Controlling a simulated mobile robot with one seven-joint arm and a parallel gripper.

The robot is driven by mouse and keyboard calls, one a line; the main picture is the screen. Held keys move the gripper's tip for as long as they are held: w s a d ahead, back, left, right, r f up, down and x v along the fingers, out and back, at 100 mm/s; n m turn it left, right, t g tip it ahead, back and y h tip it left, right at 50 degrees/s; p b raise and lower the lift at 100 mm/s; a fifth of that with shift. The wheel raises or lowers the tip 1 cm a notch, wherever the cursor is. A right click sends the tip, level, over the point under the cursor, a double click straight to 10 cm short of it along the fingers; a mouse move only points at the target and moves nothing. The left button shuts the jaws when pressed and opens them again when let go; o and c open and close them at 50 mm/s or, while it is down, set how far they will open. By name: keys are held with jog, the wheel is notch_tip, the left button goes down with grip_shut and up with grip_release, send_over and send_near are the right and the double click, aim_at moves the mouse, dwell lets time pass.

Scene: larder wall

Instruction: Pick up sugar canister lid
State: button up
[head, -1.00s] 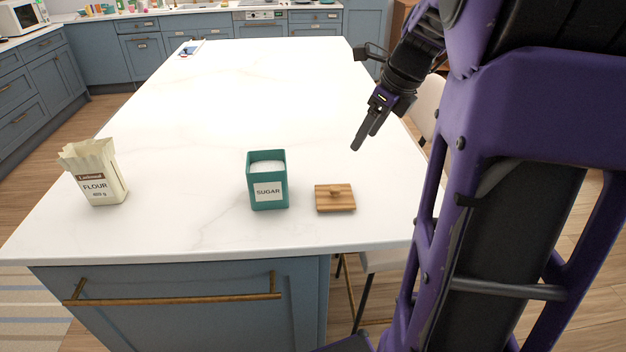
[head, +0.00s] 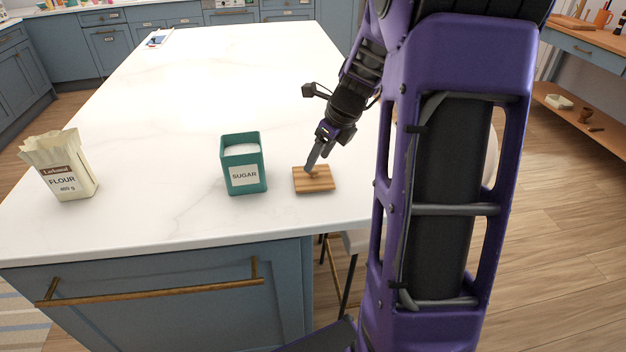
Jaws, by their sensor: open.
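The sugar canister lid (head: 314,184) is a square wooden lid with a small knob on top. It lies flat on the white counter, just right of the sugar canister. The sugar canister (head: 243,172) is green, labelled SUGAR, upright and open, with white sugar inside. My gripper (head: 312,166) points down at the lid with its fingertips at the knob, which they partly hide. The jaws are open. I cannot tell whether the fingers touch the knob or stand around it.
A flour bag (head: 65,168), open at the top, stands on the left of the white island counter (head: 150,150). A small flat item (head: 158,39) lies at the counter's far left corner. The middle of the counter is clear. The front edge is close to the lid.

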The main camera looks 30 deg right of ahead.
aim_at(315, 169)
jog(key=x, duration=0.3)
jog(key=shift+f, duration=0.2)
jog(key=shift+c, duration=0.2)
grip_shut()
